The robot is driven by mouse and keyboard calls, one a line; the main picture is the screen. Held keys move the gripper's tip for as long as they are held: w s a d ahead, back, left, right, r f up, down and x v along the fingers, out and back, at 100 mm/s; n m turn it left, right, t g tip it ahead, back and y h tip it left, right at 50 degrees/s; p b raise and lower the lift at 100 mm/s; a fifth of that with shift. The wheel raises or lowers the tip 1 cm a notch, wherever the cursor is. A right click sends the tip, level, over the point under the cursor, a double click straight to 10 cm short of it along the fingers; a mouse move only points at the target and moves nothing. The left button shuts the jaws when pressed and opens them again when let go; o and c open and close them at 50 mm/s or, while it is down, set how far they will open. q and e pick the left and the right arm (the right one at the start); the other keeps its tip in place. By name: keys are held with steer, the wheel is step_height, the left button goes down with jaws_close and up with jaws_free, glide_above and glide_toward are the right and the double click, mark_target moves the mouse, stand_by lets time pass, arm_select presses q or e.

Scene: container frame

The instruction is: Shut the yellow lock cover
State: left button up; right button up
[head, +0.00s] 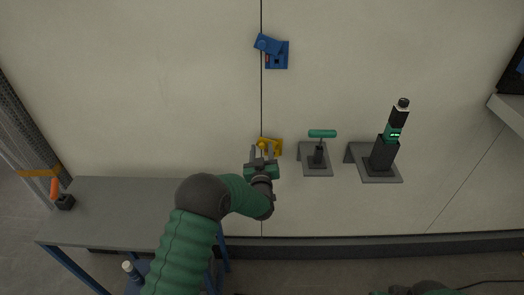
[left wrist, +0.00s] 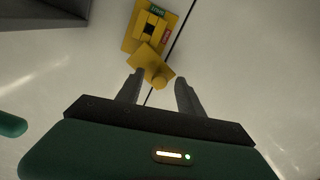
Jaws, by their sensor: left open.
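The yellow lock (head: 275,146) is on the pale wall panel, beside a vertical seam. In the left wrist view its yellow base (left wrist: 133,38) shows a dark opening with a green and a red label. Its yellow cover (left wrist: 147,62) is swung aside, leaving the opening exposed, and has a round knob at its near end. My left gripper (head: 262,152) is open and empty in front of the lock. In the left wrist view its fingertips (left wrist: 159,80) are on either side of the knob; I cannot tell whether they touch it.
A similar blue lock (head: 279,60) is higher on the wall. To the right are a bracket with a green-handled tool (head: 322,134) and one with a black-and-green device (head: 385,150). A grey table (head: 110,210) stands at lower left.

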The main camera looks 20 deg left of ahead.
arm_select(q)
steer(key=shift+f, duration=0.1)
jaws_close()
